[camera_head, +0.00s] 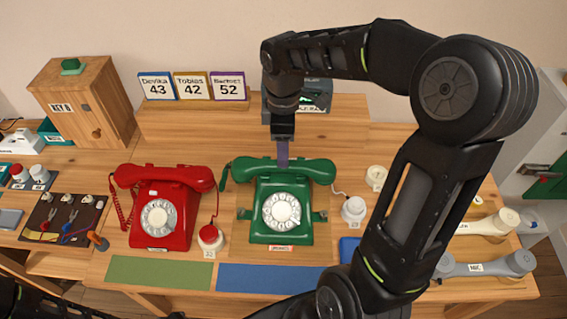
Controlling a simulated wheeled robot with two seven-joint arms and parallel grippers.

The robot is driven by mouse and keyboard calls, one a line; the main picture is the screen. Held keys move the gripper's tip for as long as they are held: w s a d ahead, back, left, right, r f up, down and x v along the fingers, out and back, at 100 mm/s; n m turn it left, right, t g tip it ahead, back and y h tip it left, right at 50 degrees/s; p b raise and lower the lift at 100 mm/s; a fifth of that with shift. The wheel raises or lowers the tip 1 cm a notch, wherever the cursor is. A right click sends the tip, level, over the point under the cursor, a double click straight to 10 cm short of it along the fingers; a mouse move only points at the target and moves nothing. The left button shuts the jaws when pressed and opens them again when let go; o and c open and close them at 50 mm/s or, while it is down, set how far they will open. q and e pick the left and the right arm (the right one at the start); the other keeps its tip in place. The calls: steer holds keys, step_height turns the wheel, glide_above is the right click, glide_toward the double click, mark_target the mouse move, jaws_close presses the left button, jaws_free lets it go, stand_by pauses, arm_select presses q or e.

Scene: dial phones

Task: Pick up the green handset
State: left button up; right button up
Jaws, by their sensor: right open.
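The green handset (318,169) lies across the cradle on top of the green dial phone (262,225). My right gripper (283,160) comes down from above at the middle of the handset. Its jaws are open, and a purple finger shows just over the handset's grip; whether it touches cannot be told. The gripper hides part of the handset's middle. The red phone (176,228) stands to the left with its red handset (165,176) on its cradle. My left gripper is not in view.
Name cards (193,86) stand on the raised wooden shelf (185,121) behind the phones. A wooden key box (84,100) is at back left. Cream (487,223) and grey (487,265) handsets lie at right, with a green object (545,170) beyond. My right arm covers the right middle.

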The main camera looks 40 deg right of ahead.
mark_target(283, 170)
steer(key=shift+f, duration=0.1)
steer(key=shift+f, duration=1.25)
steer(key=shift+w+f+p, duration=0.15)
steer(key=shift+f+p, duration=0.65)
steer(key=shift+f, duration=1.8)
steer(key=shift+c, duration=0.3)
jaws_close()
